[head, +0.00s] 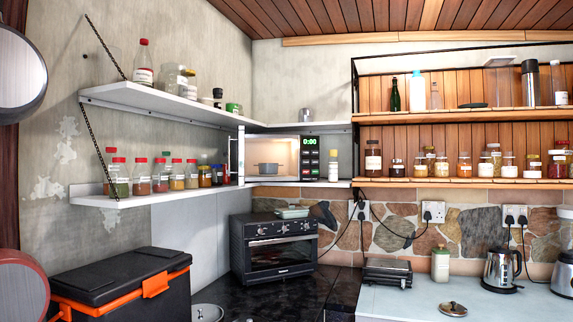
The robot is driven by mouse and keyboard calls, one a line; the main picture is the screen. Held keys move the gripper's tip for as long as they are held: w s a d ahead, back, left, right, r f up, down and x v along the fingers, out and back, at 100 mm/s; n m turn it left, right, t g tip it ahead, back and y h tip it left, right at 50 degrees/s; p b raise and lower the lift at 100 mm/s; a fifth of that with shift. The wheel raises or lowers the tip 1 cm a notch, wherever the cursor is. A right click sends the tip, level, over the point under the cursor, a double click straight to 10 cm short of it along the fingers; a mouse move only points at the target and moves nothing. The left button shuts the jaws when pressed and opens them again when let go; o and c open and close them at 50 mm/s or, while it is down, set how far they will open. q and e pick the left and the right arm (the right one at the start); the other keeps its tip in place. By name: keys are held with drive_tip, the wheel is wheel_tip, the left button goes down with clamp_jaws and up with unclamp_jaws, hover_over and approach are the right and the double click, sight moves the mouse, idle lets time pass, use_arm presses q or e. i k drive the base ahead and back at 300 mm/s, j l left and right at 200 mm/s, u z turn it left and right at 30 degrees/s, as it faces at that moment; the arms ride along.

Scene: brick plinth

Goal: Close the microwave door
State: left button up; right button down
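The microwave (309,160) sits in the corner at shelf height, with a lit interior and a green 0:00 display on its dark control panel. Its door (241,155) stands open, swung out on the left side and seen nearly edge-on, with a handle on its left face. Neither of my grippers is in view, so nothing of mine is seen touching the door.
Left wall shelves (150,100) hold jars and bottles close to the door. A toaster oven (273,246) stands on the dark counter below. A black and orange cooler box (125,280) is at lower left. A kettle (501,268) stands at right.

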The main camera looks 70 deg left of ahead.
sight(241, 135)
drive_tip(key=i+l+u, duration=0.1)
drive_tip(key=i+u, duration=0.15)
drive_tip(key=i+l+u, duration=0.25)
drive_tip(key=i, duration=0.2)
drive_tip(key=i+u, duration=0.1)
drive_tip(key=u, duration=0.35)
drive_tip(key=i+u, duration=0.15)
drive_tip(key=u, duration=0.3)
drive_tip(key=i+u, duration=0.15)
drive_tip(key=u, duration=0.3)
drive_tip(key=i+l+u, duration=0.1)
drive_tip(key=u, duration=0.3)
